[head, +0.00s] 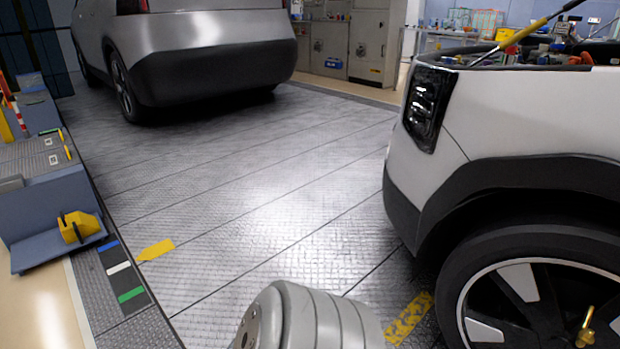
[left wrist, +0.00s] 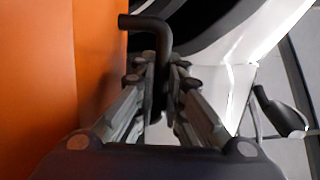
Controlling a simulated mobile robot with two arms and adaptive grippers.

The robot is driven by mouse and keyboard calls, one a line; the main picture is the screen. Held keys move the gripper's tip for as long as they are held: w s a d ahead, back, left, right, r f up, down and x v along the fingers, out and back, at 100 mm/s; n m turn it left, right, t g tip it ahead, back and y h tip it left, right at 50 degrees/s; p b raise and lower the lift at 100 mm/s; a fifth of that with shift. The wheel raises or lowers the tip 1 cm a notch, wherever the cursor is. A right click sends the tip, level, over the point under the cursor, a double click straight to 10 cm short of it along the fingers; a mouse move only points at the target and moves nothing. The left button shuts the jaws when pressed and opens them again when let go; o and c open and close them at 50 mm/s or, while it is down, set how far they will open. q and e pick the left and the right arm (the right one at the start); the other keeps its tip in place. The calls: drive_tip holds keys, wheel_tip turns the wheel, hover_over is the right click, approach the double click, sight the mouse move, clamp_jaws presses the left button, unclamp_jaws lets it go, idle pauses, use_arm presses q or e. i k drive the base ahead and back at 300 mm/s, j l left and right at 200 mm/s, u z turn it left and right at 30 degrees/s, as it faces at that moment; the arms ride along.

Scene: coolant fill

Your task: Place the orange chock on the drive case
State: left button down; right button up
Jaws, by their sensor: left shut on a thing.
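My left gripper (left wrist: 160,88) shows in the left wrist view, shut on a dark bent handle (left wrist: 152,24). A large plain orange surface (left wrist: 38,80), most likely the orange chock, fills the left side of that view, right beside the fingers. The handle bends over towards this orange surface; where they join is hard to make out. In the head view I see neither the orange chock nor my grippers. I cannot pick out the drive case in either view. My right gripper is not in view.
In the head view a white car (head: 520,130) with its hood area open stands at the right. A grey car (head: 190,50) is behind at the left. A yellow block (head: 76,227) sits on a blue-grey stand (head: 40,208). The floor between the cars is clear.

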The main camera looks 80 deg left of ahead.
sight(36, 253)
drive_tip(key=k+j+u, duration=0.15)
drive_tip(key=u, duration=0.35)
drive_tip(key=k+j+u, duration=0.15)
drive_tip(key=u, duration=0.35)
drive_tip(key=k+j+u, duration=0.1)
drive_tip(key=j+u, duration=0.15)
drive_tip(key=u, duration=0.2)
drive_tip(key=k+j+u, duration=0.1)
drive_tip(key=j+u, duration=0.4)
drive_tip(key=j, duration=0.6)
drive_tip(key=i+j+u, duration=0.1)
drive_tip(key=j+u, duration=0.4)
drive_tip(key=j, duration=1.15)
drive_tip(key=i+j, duration=0.15)
drive_tip(key=j, duration=1)
drive_tip(key=i+j, duration=0.1)
drive_tip(key=j, duration=0.45)
drive_tip(key=u, duration=0.05)
